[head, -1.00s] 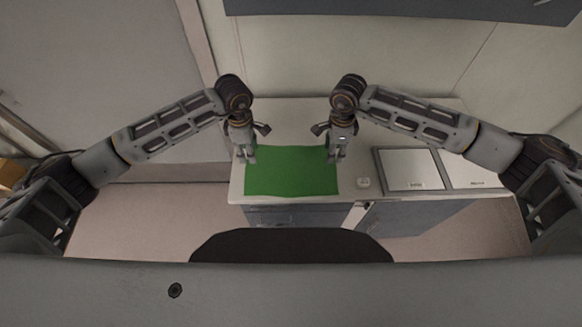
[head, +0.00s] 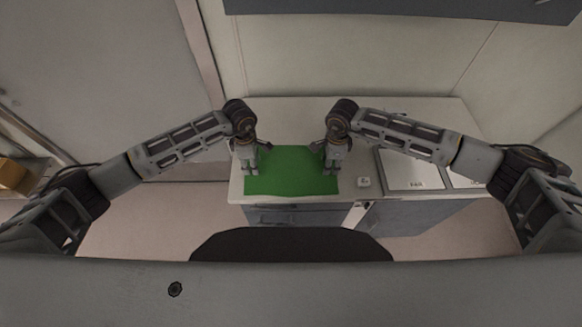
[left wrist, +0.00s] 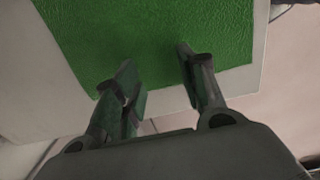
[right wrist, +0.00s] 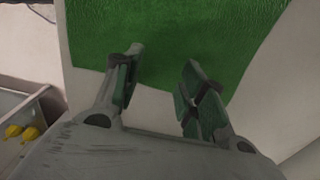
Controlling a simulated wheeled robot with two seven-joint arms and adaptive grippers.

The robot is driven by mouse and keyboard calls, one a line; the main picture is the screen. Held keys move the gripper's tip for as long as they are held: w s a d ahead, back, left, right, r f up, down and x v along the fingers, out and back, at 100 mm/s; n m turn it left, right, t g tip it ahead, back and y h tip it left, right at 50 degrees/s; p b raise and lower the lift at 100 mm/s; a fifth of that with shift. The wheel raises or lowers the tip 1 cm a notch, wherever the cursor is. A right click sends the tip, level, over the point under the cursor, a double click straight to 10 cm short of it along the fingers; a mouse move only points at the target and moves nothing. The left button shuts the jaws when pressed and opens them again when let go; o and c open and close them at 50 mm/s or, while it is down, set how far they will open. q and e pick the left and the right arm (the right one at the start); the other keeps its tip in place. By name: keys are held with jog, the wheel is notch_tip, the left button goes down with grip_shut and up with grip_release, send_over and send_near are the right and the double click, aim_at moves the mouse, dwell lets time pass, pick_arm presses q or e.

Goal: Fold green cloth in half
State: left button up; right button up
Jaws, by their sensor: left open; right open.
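The green cloth (head: 291,176) lies flat and spread out on the white counter top, close to its front edge. My left gripper (head: 250,172) is over the cloth's left side, and my right gripper (head: 332,171) is over its right side. In the left wrist view the open fingers (left wrist: 160,78) hang over the edge of the cloth (left wrist: 150,35), with nothing between them. In the right wrist view the open fingers (right wrist: 163,75) are also at an edge of the cloth (right wrist: 180,30), empty. I cannot tell whether the fingertips touch the cloth.
A small white object (head: 363,182) sits on the counter (head: 290,118) right of the cloth. Beyond it are pale inset panels (head: 411,170). An open drawer with yellow items (right wrist: 22,132) shows in the right wrist view. The counter behind the cloth is clear.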

pick_arm(q)
jog(key=shift+f, duration=0.35)
pick_arm(e)
jog(key=shift+f, duration=0.35)
pick_arm(q)
jog(key=shift+c, duration=0.3)
pick_arm(e)
jog(key=shift+c, duration=0.3)
pick_arm(q)
jog(key=c, duration=0.5)
pick_arm(e)
jog(key=c, duration=0.5)
pick_arm(q)
jog(key=shift+f, duration=0.1)
grip_shut()
pick_arm(e)
jog(key=shift+f, duration=0.1)
grip_shut()
pick_arm(q)
jog(key=shift+r, duration=0.35)
pick_arm(e)
jog(key=shift+r, duration=0.35)
